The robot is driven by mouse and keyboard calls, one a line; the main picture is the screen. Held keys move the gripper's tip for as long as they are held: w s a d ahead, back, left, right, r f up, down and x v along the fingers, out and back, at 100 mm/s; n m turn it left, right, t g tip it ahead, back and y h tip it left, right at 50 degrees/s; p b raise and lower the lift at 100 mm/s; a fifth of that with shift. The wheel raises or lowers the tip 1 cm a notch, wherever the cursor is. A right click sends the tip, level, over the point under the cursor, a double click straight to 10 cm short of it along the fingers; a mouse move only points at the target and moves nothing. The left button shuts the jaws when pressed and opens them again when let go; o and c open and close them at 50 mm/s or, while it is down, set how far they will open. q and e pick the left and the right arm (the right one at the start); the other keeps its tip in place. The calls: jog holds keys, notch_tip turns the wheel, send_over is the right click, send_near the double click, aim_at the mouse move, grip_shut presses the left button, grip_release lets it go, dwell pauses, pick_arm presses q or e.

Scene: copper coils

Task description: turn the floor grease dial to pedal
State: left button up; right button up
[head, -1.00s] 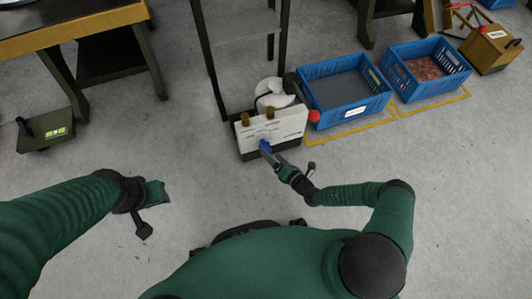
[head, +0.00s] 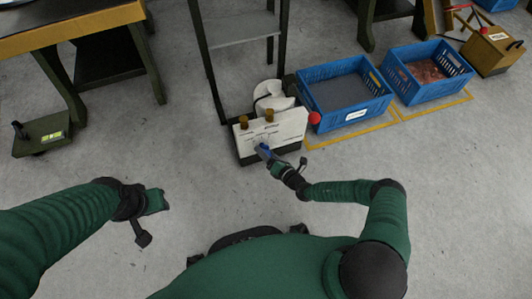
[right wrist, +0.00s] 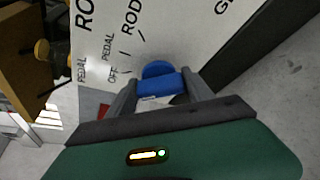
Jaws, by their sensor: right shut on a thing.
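The floor grease unit is a low box with a white front panel (head: 285,130) and a dark base, standing on the floor ahead of me. Its blue dial (right wrist: 160,82) sits on the panel, between the two fingers of my right gripper (right wrist: 160,92). The right gripper is shut on the dial. In the head view the gripper covers most of the dial. Printed words PEDAL, OFF and ROD with tick marks show beside the dial in the right wrist view; the dial's exact setting is hard to tell. My left gripper (head: 156,201) hangs empty over bare floor, its fingers unclear.
Two brass knobs stand on the unit's top edge, with a red ball (head: 314,118) at its right. Blue crates (head: 350,117) stand to the right inside yellow floor lines. A dark frame rises behind. A green pedal-like box (head: 40,135) lies left. The near floor is clear.

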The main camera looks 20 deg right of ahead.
jog(key=shift+c, duration=0.7)
jog(key=shift+d+f+m+b, duration=0.15)
jog(key=shift+f+m+b, duration=0.2)
jog(key=shift+b, duration=0.55)
jog(key=m+t+y+b, duration=0.1)
jog(key=m+b, duration=0.1)
jog(key=b, duration=0.1)
jog(key=shift+f+m, duration=0.15)
jog(key=shift+m, duration=0.1)
jog(key=m+b, duration=0.2)
jog(key=b, duration=0.1)
jog(key=shift+t+y, duration=0.3)
jog(key=shift+y, duration=0.1)
jog(key=shift+d+r+m+b, duration=0.1)
jog(key=shift+r+m+b, duration=0.1)
jog(key=shift+m+b, duration=0.35)
jog(key=shift+t, duration=0.3)
jog(key=o, duration=1.3)
jog(key=shift+o, duration=0.3)
